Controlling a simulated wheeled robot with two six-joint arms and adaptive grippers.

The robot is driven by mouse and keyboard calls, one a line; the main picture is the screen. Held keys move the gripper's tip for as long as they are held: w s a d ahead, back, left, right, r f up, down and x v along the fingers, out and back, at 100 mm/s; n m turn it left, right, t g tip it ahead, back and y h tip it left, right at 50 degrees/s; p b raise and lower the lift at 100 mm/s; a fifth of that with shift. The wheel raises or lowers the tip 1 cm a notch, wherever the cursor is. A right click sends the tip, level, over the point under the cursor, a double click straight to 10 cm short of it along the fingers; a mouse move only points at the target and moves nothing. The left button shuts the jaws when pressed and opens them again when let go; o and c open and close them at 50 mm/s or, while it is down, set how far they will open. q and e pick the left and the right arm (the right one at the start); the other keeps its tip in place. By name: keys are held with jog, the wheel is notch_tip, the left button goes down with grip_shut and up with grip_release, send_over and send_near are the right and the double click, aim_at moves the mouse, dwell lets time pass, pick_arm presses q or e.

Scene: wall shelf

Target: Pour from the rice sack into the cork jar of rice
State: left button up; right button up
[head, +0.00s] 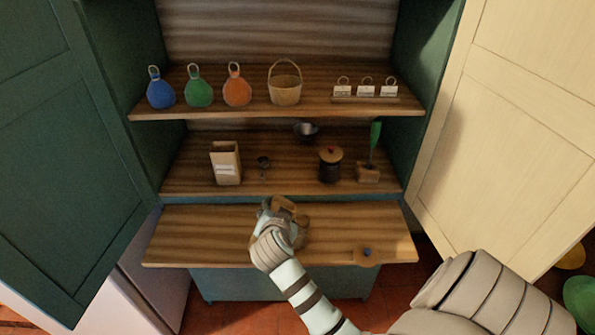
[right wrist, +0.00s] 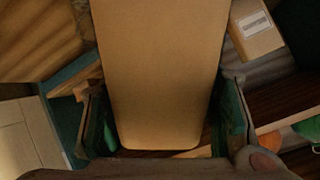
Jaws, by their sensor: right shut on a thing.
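My right gripper (head: 283,210) is over the lower wooden board and shut on a tan, box-like sack, probably the rice sack (head: 285,202). In the right wrist view the sack (right wrist: 160,75) fills the middle between the two fingers, and its printed side is not visible. The cork jar of rice is not clearly visible in the head view; my gripper and the sack may hide it. A round cork lid with a blue knob (head: 367,254) lies on the board to the right. No rice can be seen falling. My left gripper is not in view.
On the middle shelf stand a labelled paper bag (head: 226,165), a small dark glass (head: 263,165), a dark jar with a red-knobbed lid (head: 330,166) and a green-handled tool (head: 375,138). Open doors flank the cupboard. The board's left part (head: 200,232) is clear.

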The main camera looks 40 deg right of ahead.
jog(key=shift+d+f+m+y, duration=0.15)
jog(key=shift+f+m+y, duration=0.25)
jog(key=shift+y, duration=0.5)
dwell(0.9)
jog(key=shift+d+r+m+y+p, duration=0.25)
jog(key=shift+r+y+p, duration=0.25)
jog(key=shift+y, duration=0.3)
dwell(0.7)
jog(key=shift+f+g+y, duration=0.2)
jog(key=shift+g+y, duration=0.1)
